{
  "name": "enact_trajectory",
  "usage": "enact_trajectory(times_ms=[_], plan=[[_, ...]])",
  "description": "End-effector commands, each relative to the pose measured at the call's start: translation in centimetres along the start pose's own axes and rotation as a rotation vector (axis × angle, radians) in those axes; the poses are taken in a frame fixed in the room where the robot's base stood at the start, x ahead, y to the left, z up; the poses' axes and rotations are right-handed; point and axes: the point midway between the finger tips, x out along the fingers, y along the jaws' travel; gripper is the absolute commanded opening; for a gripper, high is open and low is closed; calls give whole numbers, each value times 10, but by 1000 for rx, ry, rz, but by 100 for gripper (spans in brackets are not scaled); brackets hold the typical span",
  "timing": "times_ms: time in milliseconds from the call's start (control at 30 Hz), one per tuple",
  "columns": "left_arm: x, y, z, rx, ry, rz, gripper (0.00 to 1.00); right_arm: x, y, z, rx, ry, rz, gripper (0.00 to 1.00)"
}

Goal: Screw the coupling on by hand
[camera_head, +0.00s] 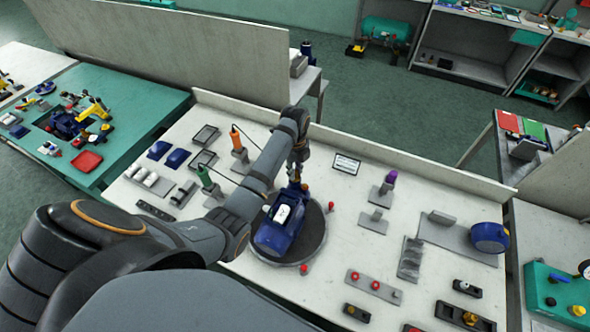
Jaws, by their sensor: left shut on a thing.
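A blue pump (273,238) with a white label on top sits on a dark round plate (314,240) in the middle of the white bench. My left arm reaches across the bench from the left. My left gripper (297,174) points down at the far end of the pump and is shut on a small part there. That part is mostly hidden by the fingers; it appears to be the coupling, and I cannot tell how it sits on the pump. My right gripper is not in view.
Red knobs (331,206) stand beside the round plate. An orange-handled driver (236,139) and a green-handled one (205,177) stand left of my forearm. A holder with a purple-topped tool (390,178) and a blue round-ended part (489,237) are to the right. A low wall backs the bench.

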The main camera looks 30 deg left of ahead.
Motion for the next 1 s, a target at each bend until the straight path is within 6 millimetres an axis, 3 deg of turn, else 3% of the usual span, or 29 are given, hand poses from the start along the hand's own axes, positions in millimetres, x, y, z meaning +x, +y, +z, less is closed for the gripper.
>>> enact_trajectory(times_ms=[33, 67, 200, 467, 700, 1000], plan=[[2, 2, -1, -1, 3, 6, 0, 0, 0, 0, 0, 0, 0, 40], [2, 2, -1, -1, 3, 6, 23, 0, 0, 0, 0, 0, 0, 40], [2, 1, 0, -2, 2, 4, 40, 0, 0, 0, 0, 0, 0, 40], [1, 0, 0, -10, 1, 2, 40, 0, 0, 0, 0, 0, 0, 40], [0, 0, 0, -286, 0, 1, 40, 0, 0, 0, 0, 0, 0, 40], [0, 0, 0, -325, 0, 1, 40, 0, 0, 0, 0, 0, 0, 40]])
